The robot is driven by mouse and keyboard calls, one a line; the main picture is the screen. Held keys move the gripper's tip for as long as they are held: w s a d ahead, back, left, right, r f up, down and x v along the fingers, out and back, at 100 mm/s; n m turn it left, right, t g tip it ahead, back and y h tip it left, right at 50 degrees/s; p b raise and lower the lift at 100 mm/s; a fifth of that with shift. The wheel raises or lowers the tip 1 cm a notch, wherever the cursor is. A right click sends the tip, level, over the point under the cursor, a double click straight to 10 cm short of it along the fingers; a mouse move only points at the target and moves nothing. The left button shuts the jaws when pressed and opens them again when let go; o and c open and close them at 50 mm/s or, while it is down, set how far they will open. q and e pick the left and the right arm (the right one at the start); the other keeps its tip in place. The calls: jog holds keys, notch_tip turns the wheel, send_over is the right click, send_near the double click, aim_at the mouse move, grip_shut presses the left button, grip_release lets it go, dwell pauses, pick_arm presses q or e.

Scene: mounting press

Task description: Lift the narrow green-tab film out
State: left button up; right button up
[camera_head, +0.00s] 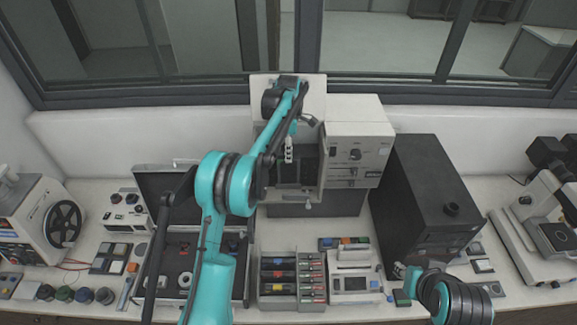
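My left gripper (289,150) is at the front of the press's dark open bay (309,165). It is small and seen from above, and I cannot tell whether its fingers hold anything. A grey rack (278,299) holds dark rolls with coloured bands and a column of narrow pieces with coloured ends. I cannot make out the narrow green-tab film for certain.
An open black case (157,184) lies behind my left arm. A small white device (354,284) stands right of the rack, and a tall black box (425,185) beyond it. A reel machine (35,222) is at far left, a microscope-like instrument (540,220) at far right.

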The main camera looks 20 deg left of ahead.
pick_arm(q)
jog(key=shift+f, duration=0.2)
grip_shut()
jog(key=shift+s, duration=0.1)
jog(key=shift+s+d+r, duration=0.15)
jog(key=shift+s+r, duration=0.2)
jog(key=shift+r, duration=0.05)
jog(key=s+d+r+b, duration=0.3)
jog(key=s+r, duration=0.4)
jog(key=s, duration=0.5)
jog(key=shift+s+d, duration=0.3)
jog(key=shift+s, duration=0.05)
jog(key=shift+r, duration=0.1)
